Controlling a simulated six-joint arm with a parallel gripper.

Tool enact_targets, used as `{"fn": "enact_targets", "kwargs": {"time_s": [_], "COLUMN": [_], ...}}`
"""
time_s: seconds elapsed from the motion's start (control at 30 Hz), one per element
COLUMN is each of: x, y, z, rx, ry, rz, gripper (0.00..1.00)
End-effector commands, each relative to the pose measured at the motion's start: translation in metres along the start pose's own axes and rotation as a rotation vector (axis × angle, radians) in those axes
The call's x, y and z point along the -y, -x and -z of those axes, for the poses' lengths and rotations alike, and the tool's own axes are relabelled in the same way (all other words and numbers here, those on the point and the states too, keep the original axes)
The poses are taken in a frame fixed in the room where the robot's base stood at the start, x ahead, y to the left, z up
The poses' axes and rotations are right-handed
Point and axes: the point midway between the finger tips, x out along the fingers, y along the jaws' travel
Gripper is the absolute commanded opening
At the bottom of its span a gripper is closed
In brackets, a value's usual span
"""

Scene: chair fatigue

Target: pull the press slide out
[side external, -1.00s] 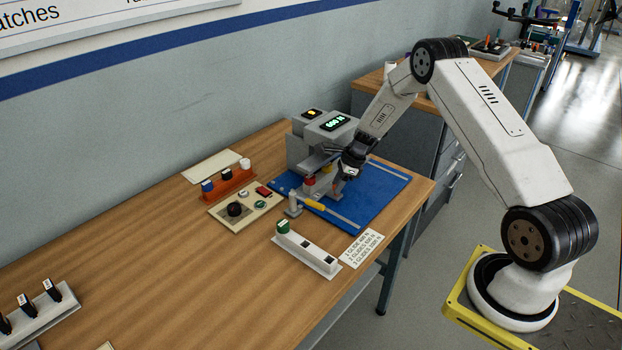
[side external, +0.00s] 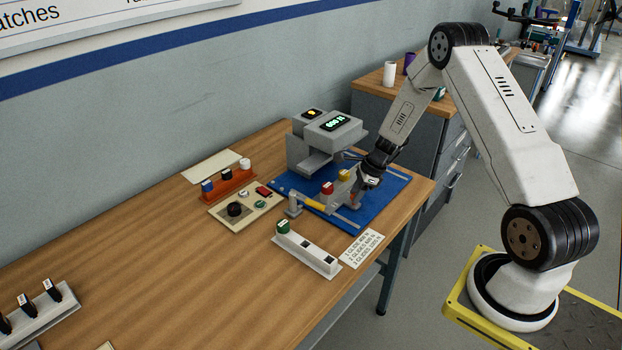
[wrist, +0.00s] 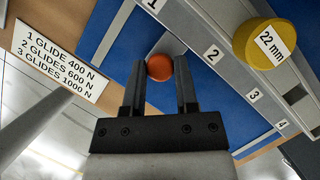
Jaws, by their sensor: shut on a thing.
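The press (side external: 312,152) is a grey block with a green lit display on the blue mat (side external: 385,190). Its grey slide (side external: 345,197) stands clear in front of the press head, carrying a red piece (side external: 327,188) and a yellow piece (side external: 344,175). In the wrist view the slide (wrist: 198,30) shows numbered positions, and the yellow piece (wrist: 262,45) reads "22 mm". My gripper (side external: 362,182) is at the slide's outer side. In the wrist view my gripper (wrist: 160,80) is shut on a round orange-red knob (wrist: 159,67).
A control panel (side external: 247,209), an orange rack (side external: 228,182) with coloured pieces and a pale rack (side external: 308,253) with a green piece are left of and in front of the mat. A printed card (side external: 361,248) lies near the table edge. The mat's right part is clear.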

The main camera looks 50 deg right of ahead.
Motion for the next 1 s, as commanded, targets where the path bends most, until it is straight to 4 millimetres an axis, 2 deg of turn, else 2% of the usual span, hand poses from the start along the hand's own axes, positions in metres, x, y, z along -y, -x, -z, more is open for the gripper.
{"fn": "enact_targets", "kwargs": {"time_s": [0.5, 0.9, 0.93, 1.0], "x": [-0.05, -0.057, -0.057, -0.057], "y": [0.021, 0.022, 0.022, 0.022], "z": [0.049, 0.054, 0.054, 0.054], "rx": [-0.005, -0.006, -0.006, -0.005], "ry": [-0.003, -0.003, -0.003, -0.003], "rz": [0.006, 0.002, 0.002, 0.001], "gripper": [0.0, 0.0, 0.44, 0.66]}}
